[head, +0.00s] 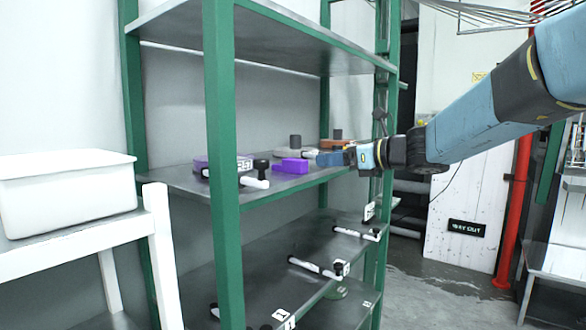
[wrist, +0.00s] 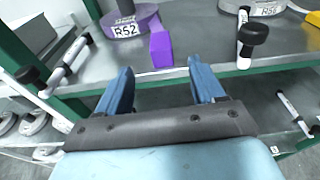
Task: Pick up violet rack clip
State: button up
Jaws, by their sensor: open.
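The violet rack clip (head: 291,166) is a small bright violet block on the middle shelf of the green-framed rack. In the wrist view the clip (wrist: 161,48) lies just beyond my fingertips, roughly in line with the gap between them. My gripper (head: 322,158) reaches in from the right at shelf height. In the wrist view its two blue fingers (wrist: 161,80) are apart with nothing between them. The clip looks untouched, resting on the shelf near its front edge.
A duller purple round piece labelled R52 (wrist: 130,24) sits close left of the clip. White bars with black knobs (wrist: 254,38) stick out on both sides. The green shelf edge (wrist: 270,68) runs beneath the fingers. A white bin (head: 65,190) stands at far left.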

aim_at(296, 159)
jog(key=x, duration=1.4)
jog(key=shift+c, duration=0.5)
jog(key=c, duration=1)
jog(key=shift+r, duration=0.15)
